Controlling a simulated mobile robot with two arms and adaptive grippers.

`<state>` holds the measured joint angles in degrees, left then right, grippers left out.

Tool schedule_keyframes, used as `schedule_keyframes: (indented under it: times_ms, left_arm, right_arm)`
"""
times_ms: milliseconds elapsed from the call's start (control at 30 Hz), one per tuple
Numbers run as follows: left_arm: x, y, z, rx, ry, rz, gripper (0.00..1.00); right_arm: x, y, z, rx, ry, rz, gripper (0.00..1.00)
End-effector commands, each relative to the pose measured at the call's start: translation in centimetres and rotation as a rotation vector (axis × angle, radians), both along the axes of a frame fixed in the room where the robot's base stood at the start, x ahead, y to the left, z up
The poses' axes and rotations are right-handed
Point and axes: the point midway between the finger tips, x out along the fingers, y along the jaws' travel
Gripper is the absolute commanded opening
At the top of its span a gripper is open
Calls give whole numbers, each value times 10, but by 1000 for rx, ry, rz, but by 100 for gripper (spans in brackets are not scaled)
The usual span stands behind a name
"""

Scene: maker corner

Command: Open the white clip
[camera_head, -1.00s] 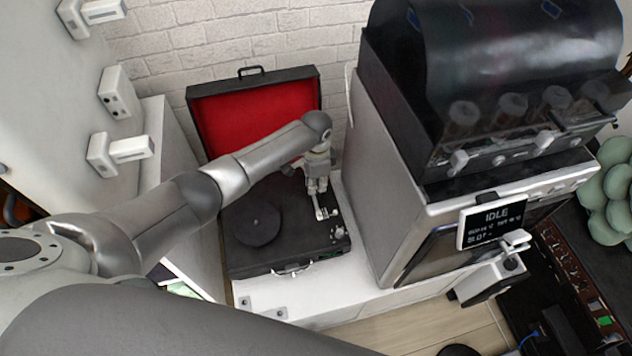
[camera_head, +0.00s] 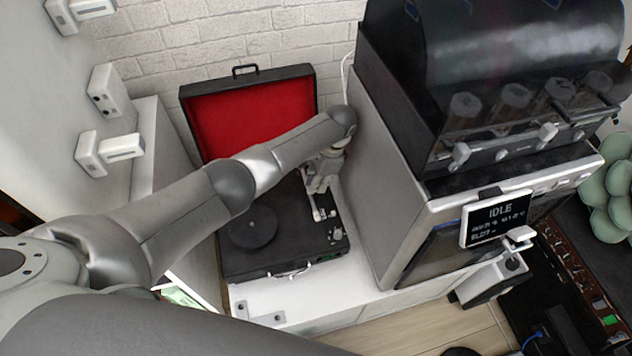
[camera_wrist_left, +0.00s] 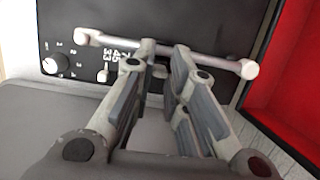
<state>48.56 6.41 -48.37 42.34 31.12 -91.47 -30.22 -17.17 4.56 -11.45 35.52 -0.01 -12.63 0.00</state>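The record player (camera_head: 285,262) is a black case with its red-lined lid raised. A white tonearm bar (camera_wrist_left: 215,58) crosses its deck in the left wrist view and shows in part in the head view (camera_head: 321,213). My left gripper (camera_head: 319,186) is over the deck at the bar. In the left wrist view its fingers (camera_wrist_left: 165,50) are partly open, with a narrow gap, and cover the bar's middle. A small pale piece (camera_wrist_left: 160,72) shows between them, perhaps the white clip; I cannot tell whether they touch it. My right gripper is out of view.
A large machine (camera_head: 385,190) with an IDLE display (camera_head: 497,218) stands close to the right of the record player. The raised red lid (camera_head: 255,112) is behind the deck. A black platter (camera_head: 252,227) lies left of the gripper.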

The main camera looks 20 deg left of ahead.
Motion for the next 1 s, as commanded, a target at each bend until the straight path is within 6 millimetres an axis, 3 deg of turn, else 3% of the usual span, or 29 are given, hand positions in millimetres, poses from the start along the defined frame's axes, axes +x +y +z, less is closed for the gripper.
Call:
schedule_keyframes:
  times_ms: [133,567,1000]
  left_arm:
    - [0,0,0,0,0,0,34]
    - [1,0,8,-1,-2,0,34]
    - [1,0,83,-1,-3,0,34]
  right_arm:
    - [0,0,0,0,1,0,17]
    - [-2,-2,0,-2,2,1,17]
    - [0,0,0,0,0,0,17]
